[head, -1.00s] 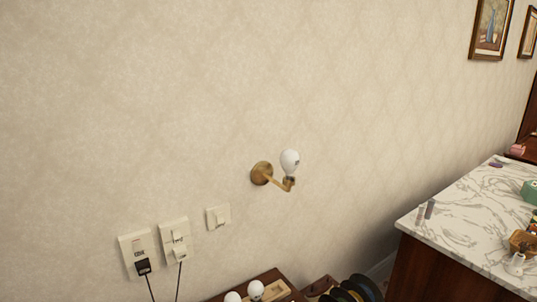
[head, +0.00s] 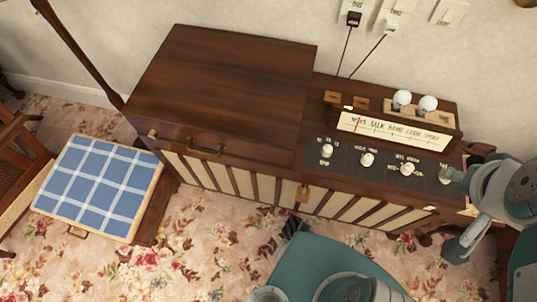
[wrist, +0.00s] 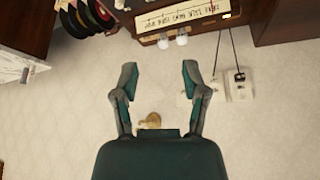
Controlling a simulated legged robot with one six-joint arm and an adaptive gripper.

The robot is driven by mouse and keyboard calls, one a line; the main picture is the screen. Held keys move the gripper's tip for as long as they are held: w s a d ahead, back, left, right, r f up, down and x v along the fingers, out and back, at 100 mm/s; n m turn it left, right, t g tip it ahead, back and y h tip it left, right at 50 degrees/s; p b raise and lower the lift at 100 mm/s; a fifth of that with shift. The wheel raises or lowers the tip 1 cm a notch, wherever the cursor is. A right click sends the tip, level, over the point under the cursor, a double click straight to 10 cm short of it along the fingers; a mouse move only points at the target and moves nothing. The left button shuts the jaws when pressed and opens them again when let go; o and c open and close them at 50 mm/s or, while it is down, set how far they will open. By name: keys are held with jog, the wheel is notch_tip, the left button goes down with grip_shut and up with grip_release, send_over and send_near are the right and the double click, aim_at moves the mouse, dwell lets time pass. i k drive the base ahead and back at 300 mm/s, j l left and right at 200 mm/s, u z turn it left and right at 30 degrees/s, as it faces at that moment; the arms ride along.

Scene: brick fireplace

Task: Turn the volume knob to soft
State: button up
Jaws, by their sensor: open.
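A dark wooden radio cabinet (head: 226,77) stands against the wall in the head view. The knob labels are too small to read, so I cannot tell which is volume. In the wrist view my gripper (wrist: 159,72) is open and empty, its fingers apart over the wall. The dial strip (wrist: 185,16) shows upside down beyond the fingertips, and no knob is visible there.
Two white bulbs (head: 414,102) sit in a wooden holder behind the dial. Wall switches and sockets (head: 397,12) with hanging black cords are above. A blue checked stool (head: 97,187) stands left. Records (wrist: 88,17) and a brass wall lamp (wrist: 153,121) show in the wrist view.

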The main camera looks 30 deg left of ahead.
aim_at(407, 169)
jog(key=u, duration=1.25)
jog(key=k+l+z, duration=0.15)
jog(key=z, duration=1)
jog(key=i+l, duration=0.1)
jog(key=l, duration=0.2)
jog(key=i+l, duration=0.1)
jog(key=l, duration=0.2)
